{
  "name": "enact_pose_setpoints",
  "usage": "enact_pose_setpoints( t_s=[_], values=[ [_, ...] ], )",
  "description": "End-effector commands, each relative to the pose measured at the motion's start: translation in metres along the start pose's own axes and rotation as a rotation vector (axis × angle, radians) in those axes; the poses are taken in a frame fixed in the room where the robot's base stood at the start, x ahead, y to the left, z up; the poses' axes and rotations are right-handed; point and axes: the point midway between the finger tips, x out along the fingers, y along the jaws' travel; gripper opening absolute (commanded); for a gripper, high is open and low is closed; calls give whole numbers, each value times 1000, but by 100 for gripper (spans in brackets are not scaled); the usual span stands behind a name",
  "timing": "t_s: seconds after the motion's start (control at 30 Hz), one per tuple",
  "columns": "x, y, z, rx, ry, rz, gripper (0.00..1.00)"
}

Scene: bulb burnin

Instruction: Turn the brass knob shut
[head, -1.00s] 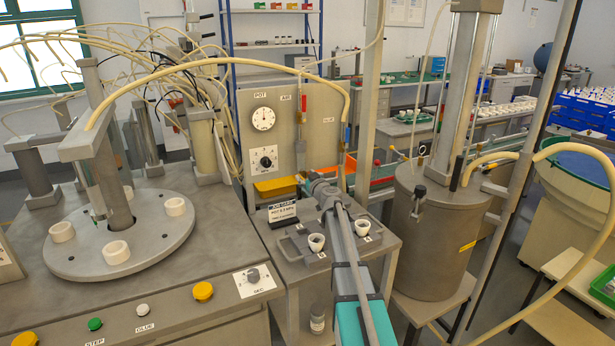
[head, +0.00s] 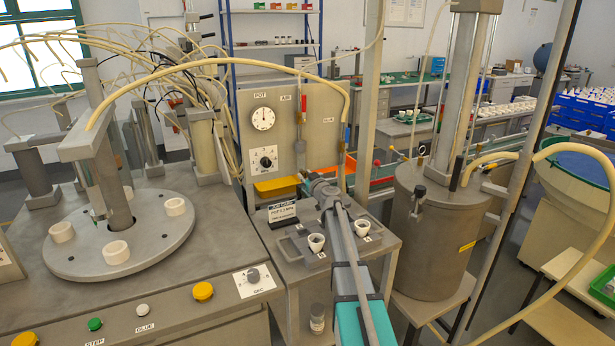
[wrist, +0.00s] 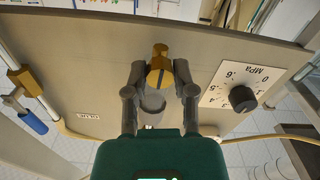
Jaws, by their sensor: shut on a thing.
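The brass knob (wrist: 158,70) shows in the wrist view, on the front of the grey panel, between my two fingertips. My gripper (wrist: 159,78) is shut on it, one finger on each side. A round grey part (wrist: 152,104) lies between the fingers, nearer my palm. In the head view my gripper (head: 305,178) reaches the lower part of the grey panel (head: 283,130); the knob is hidden there behind my arm and gripper.
A dial marked MPa (wrist: 242,98) sits beside the knob. A blue-handled valve (wrist: 32,121) is on the panel's other side. A bench with white cups (head: 317,241) stands below my arm. A grey tank (head: 437,240) stands to the right.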

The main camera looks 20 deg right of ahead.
Motion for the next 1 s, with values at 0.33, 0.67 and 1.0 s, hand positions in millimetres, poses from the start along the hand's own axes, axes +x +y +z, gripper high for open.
enact_pose_setpoints(
  t_s=[0.33,0.67,1.0],
  values=[
    [0,1,0,119,-1,6,0],
    [0,0,0,383,0,5,0],
    [0,-1,0,706,0,3,0]
  ],
)
